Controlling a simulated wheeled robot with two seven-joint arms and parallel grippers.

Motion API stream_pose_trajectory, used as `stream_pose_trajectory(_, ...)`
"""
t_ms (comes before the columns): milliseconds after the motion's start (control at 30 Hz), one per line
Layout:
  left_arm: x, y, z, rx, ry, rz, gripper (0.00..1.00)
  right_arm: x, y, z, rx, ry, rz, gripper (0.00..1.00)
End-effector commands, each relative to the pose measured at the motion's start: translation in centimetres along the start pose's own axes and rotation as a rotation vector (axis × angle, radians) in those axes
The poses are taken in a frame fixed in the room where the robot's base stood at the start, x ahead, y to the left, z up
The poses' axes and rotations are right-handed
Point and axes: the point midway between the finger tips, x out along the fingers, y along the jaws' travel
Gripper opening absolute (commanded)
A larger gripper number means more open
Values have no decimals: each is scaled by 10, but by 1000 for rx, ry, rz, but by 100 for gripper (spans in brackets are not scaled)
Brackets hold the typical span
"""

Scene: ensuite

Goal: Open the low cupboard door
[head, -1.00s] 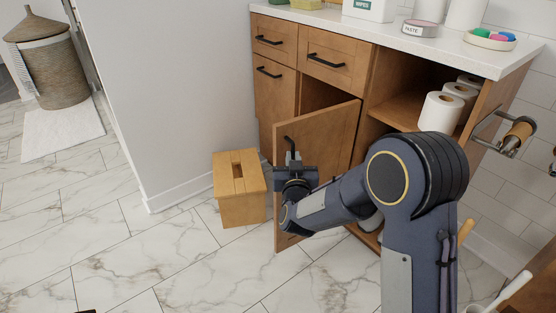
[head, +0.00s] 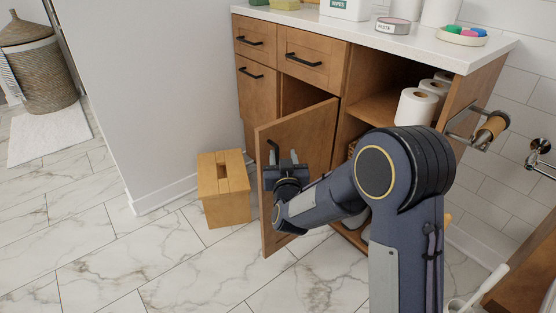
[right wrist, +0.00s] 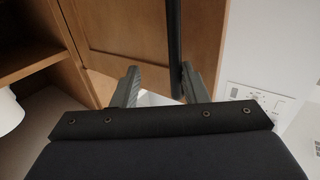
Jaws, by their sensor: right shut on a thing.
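The low cupboard door (head: 302,150) is wooden and stands partly open, swung out from the vanity. Its black bar handle (head: 272,148) is near the door's free edge. My right gripper (head: 284,162) is at the handle, shut on it. In the right wrist view the handle (right wrist: 174,35) runs down between the fingertips (right wrist: 160,88), close to the right-hand finger. The fingers stand apart, and the lower handle is partly hidden. My left gripper is not in view.
A wooden step stool (head: 224,188) stands on the floor left of the door. Open shelves with toilet rolls (head: 416,107) are to the right, and a roll holder (head: 480,128) sticks out from the vanity's side. The marble floor in front is clear.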

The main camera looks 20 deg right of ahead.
Motion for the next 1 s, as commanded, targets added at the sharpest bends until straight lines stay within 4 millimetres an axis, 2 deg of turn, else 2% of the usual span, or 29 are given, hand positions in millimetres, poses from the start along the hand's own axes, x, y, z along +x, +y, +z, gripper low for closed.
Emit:
stream_pose_trajectory(33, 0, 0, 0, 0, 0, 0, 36, 2, 7, 0, 0, 1, 17, 33)
stream_pose_trajectory(567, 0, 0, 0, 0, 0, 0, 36, -1, 1, 3, -3, -7, 2, 33)
stream_pose_trajectory(667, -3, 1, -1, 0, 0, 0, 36, -10, 0, 2, -2, -9, 0, 33)
stream_pose_trajectory(1000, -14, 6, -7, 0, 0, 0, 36, -65, 2, 2, -2, -8, 4, 33)
